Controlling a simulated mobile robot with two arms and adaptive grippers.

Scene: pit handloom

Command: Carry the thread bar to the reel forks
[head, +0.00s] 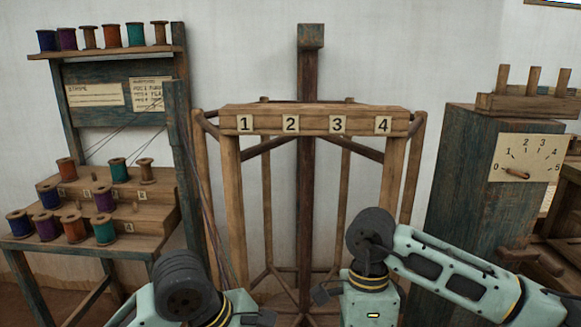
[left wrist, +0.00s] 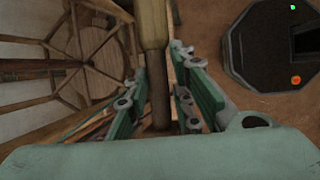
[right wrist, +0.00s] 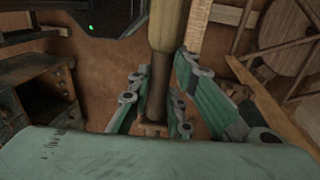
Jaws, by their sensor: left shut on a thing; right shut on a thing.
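The thread bar shows in the left wrist view (left wrist: 153,25) as a pale, thick rod with a thinner dark end, which lies between the fingers of my left gripper (left wrist: 159,85). In the right wrist view a like pale rod (right wrist: 167,27) has its dark end between the fingers of my right gripper (right wrist: 160,95). Both grippers are shut on it. In the head view the bar and the fingertips are out of sight below the frame. The wooden reel (head: 306,170) stands ahead, with a beam (head: 265,112) marked 1 to 4. I cannot make out its forks.
A spool rack (head: 95,190) with coloured spools stands at the left, with threads running down beside it. A blue-grey cabinet (head: 460,190) with a dial plate (head: 527,162) and a pegged block (head: 530,103) stands at the right. A white wall is behind.

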